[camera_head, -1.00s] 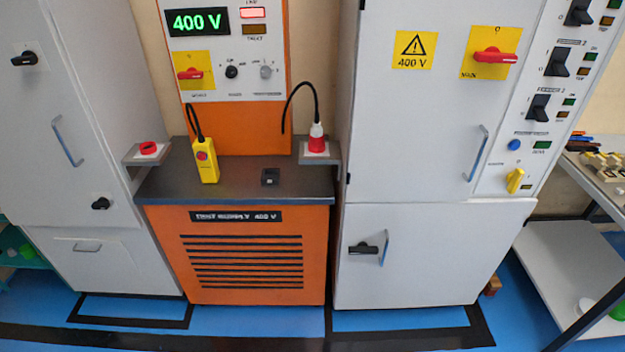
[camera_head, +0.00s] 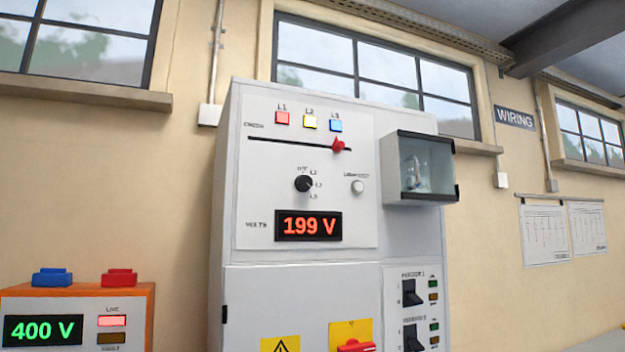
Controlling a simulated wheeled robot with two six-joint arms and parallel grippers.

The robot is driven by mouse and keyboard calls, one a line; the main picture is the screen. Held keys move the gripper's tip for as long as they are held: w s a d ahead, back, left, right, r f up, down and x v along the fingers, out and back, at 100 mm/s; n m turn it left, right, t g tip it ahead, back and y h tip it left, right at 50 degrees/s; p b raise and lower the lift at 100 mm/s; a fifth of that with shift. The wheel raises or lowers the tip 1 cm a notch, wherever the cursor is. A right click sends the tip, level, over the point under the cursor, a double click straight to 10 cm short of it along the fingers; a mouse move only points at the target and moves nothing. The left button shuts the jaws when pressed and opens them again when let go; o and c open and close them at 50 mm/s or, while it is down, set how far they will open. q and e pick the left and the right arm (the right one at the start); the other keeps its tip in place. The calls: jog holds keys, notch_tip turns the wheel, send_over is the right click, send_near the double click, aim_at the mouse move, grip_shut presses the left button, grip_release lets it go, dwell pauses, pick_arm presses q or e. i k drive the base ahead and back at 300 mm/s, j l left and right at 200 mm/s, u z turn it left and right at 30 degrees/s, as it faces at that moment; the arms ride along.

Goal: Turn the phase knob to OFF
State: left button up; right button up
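The phase knob (camera_head: 303,184) is a small black round knob on the pale upper panel (camera_head: 262,215) of the grey cabinet. Small labels surround it: one at its upper left that looks like OFF, then L1, L2 and L3 down its right side. I cannot clearly tell which label its pointer faces. Below it, the volts display (camera_head: 308,226) reads 199 V in red. Neither of my grippers is in view.
A red slider (camera_head: 338,145) sits at the right end of a black slot above the knob. A white button (camera_head: 357,187) is right of the knob. A glass-fronted box (camera_head: 420,166) juts out at the cabinet's right. An orange unit (camera_head: 150,310) reading 400 V stands lower left.

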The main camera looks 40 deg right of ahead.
aim_at(303, 182)
jog(key=z, duration=1.25)
